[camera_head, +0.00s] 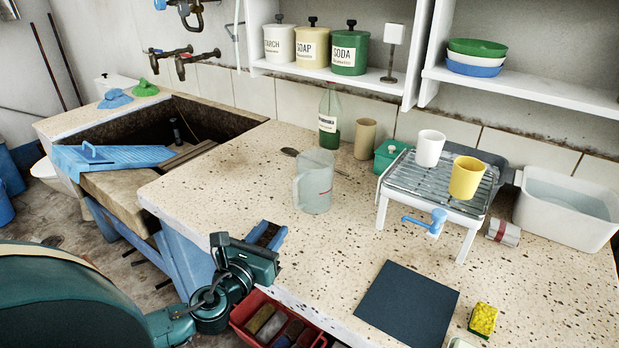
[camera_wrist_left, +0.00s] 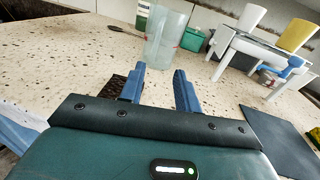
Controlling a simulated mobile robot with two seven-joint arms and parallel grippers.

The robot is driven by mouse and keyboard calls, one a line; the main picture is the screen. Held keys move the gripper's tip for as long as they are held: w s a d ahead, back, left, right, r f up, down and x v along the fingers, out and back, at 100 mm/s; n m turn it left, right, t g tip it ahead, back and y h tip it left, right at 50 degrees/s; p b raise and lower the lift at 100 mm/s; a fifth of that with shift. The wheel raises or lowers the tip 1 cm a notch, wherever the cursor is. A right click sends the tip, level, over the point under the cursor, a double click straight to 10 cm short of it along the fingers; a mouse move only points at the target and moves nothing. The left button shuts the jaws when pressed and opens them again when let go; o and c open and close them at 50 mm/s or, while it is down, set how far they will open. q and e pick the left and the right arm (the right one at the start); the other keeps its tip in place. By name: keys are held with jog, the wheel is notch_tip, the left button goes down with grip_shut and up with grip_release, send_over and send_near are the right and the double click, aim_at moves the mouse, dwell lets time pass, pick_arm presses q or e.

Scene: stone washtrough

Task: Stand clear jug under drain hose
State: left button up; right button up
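The clear jug (camera_head: 313,182) stands upright on the speckled stone counter, its handle toward the left. It also shows in the left wrist view (camera_wrist_left: 167,36), just beyond my fingertips. My left gripper (camera_head: 268,236) is at the counter's front left edge, nearer the camera than the jug and apart from it. In the left wrist view its blue fingers (camera_wrist_left: 160,72) are spread with nothing between them. A blue spout (camera_head: 430,221) sticks out from the front of the white drying rack (camera_head: 382,208); I cannot tell whether it is the drain hose. My right gripper is not in view.
A white cup (camera_head: 429,148) and yellow cup (camera_head: 466,177) stand on the rack. A bottle (camera_head: 329,118) and beige cup (camera_head: 365,138) are behind the jug. A dark mat (camera_head: 407,305) and sponge (camera_head: 483,319) lie in front. Counter between jug and mat is clear.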

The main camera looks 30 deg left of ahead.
aim_at(294, 195)
pick_arm(q)
jog(key=shift+w+a+r, duration=0.15)
jog(key=shift+w+a, duration=0.1)
jog(key=shift+w, duration=0.3)
jog(key=w, duration=0.7)
jog(key=shift+a+p, duration=0.3)
jog(key=shift+a, duration=0.1)
jog(key=w, duration=0.2)
jog(key=w+a, duration=0.1)
jog(key=w, duration=0.2)
jog(key=shift+w, duration=0.25)
grip_shut()
jog(key=shift+r, duration=0.1)
